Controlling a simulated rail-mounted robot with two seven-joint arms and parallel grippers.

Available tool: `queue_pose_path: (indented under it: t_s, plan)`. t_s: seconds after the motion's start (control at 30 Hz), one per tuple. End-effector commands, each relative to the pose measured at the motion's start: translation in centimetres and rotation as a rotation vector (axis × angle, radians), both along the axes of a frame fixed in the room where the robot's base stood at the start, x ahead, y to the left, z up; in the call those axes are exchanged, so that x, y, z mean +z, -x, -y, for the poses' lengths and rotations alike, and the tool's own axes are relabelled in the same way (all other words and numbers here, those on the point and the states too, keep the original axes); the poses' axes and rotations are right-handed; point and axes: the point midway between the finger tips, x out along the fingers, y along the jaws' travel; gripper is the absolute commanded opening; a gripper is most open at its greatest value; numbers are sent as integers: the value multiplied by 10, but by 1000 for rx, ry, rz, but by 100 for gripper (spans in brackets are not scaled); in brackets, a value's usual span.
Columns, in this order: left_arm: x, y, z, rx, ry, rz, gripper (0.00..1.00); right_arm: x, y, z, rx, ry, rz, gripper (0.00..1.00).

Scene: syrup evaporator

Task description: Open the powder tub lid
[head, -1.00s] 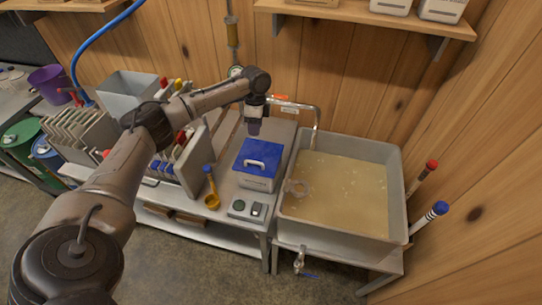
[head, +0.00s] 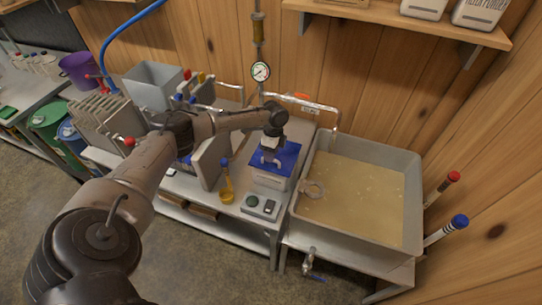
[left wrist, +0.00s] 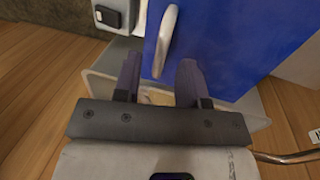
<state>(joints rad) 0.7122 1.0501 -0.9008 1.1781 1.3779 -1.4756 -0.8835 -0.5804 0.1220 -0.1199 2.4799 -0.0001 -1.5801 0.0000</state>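The powder tub (head: 268,181) is a pale box on the metal bench, left of the sap pan. Its blue lid (head: 289,160) is on and looks closed, with a white handle on top. My left gripper (head: 268,157) points down just over the lid at the handle and hides part of it. In the left wrist view the gripper's two dark fingers (left wrist: 159,78) are apart, with the white handle (left wrist: 165,40) between and just beyond their tips. The blue lid (left wrist: 225,45) fills the upper right there. Whether the fingers touch the handle is unclear. My right gripper is not in view.
The pan of amber liquid (head: 414,190) stands right of the tub. A filter press (head: 207,165) is to the left; a pipe (head: 305,104) runs behind.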

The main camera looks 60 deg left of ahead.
Motion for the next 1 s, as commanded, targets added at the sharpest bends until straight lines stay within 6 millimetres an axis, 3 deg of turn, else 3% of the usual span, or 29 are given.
queue_pose_path:
  t_s: [0.2,0.57,0.9,1.0]
  plan:
    - [-13,2,1,1,-1,1,38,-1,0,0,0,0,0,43]
    - [-15,2,2,1,0,1,38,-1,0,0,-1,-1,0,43]
    - [-15,2,2,1,0,1,5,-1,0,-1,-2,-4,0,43]
    - [-15,2,2,1,0,1,0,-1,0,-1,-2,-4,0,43]
